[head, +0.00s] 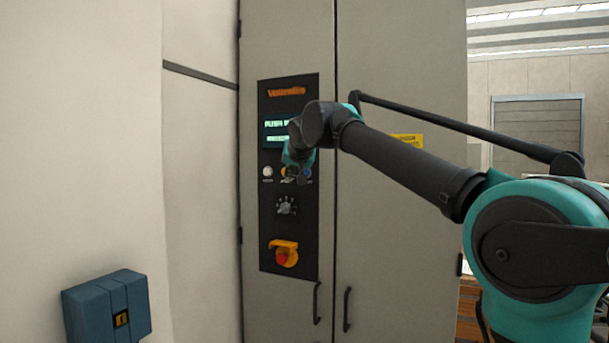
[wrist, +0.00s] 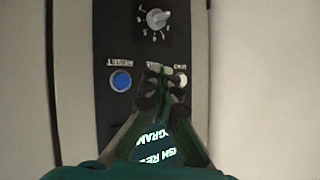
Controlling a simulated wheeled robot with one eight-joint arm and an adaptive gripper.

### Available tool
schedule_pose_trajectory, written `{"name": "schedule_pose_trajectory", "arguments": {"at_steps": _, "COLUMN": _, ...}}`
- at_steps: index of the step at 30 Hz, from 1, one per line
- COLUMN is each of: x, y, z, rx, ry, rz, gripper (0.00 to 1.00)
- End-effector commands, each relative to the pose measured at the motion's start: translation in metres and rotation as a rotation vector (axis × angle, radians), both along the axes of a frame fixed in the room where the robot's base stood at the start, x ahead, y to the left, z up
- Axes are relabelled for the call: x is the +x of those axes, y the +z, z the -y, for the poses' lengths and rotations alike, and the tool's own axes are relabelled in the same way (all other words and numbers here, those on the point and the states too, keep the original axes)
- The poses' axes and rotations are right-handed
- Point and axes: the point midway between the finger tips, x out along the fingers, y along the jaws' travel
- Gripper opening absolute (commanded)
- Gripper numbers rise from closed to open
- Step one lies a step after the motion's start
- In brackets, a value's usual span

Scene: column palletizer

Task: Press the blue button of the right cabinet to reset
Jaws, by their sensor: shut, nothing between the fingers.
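The grey cabinet (head: 400,230) carries a black control panel (head: 268,225). The blue button (wrist: 121,81) shows fully in the wrist view, beside a label reading RESET. In the head view only a sliver of the blue button (head: 308,173) shows past my gripper (head: 292,176). In the wrist view my gripper (wrist: 158,72) is shut and empty, its tips over the middle of the button row, to the right of the blue button. The tips cover the middle button; an orange edge shows in the head view. I cannot tell whether they touch the panel.
A white button (head: 267,171) ends the row. A lit screen (head: 273,133) is above, a rotary knob (head: 286,205) and a red emergency stop (head: 283,257) below. Door handles (head: 347,309) stick out lower down. A blue box (head: 107,308) is on the left.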

Motion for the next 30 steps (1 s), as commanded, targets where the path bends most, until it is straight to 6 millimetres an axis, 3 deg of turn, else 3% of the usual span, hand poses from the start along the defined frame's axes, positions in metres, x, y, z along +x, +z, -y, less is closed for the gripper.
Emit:
{"name": "schedule_pose_trajectory", "arguments": {"at_steps": 15, "x": 0.060, "y": 0.000, "z": 0.022, "rx": 0.000, "ry": -0.002, "rz": 0.000, "gripper": 0.00}}
{"name": "schedule_pose_trajectory", "arguments": {"at_steps": 30, "x": 0.072, "y": 0.000, "z": 0.026, "rx": 0.000, "ry": 0.000, "rz": 0.000, "gripper": 0.00}}
